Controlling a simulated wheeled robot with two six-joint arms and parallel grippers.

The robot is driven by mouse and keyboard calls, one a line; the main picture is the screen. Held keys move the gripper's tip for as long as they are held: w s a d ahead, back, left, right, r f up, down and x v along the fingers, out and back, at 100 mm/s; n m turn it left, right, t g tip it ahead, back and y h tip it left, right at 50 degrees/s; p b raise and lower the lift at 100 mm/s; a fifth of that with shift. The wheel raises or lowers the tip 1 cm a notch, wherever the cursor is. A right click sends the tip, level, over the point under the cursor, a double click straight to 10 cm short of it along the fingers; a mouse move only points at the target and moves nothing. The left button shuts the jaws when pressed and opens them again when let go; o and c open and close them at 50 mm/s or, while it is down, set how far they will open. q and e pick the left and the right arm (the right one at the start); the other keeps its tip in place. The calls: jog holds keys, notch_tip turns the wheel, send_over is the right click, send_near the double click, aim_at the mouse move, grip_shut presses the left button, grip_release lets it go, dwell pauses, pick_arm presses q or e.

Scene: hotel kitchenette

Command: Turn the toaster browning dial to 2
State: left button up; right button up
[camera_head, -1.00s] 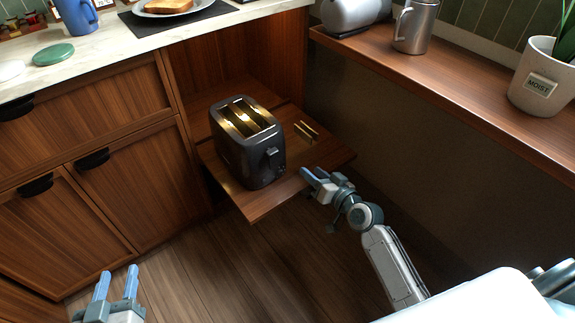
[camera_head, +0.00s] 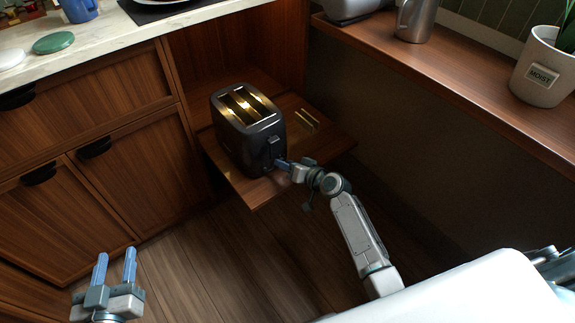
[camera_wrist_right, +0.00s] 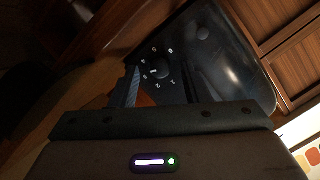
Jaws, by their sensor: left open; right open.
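The dark toaster (camera_head: 243,150) stands upright on a pull-out wooden shelf (camera_head: 252,194). Its two long slots face up, and its lever side faces my right arm. My right gripper (camera_head: 281,163) is open at the toaster's lower front, close to that face. In the right wrist view, the browning dial (camera_wrist_right: 158,70) shows between the open fingers, ringed by small pale marks. The numbers and the dial's pointer are too small and dark to read. I cannot tell whether the fingers touch the dial. My left gripper (camera_head: 115,268) is open and empty, low at the left, far from the toaster.
A marble counter (camera_head: 110,50) is at upper left with a green disc (camera_head: 53,43). A wooden ledge (camera_head: 450,75) at right carries a metal jug (camera_head: 417,20) and a plant pot (camera_head: 544,72).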

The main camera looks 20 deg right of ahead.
pick_arm(q)
jog(key=shift+r, duration=0.15)
pick_arm(e)
jog(key=shift+w, duration=0.15)
grip_shut()
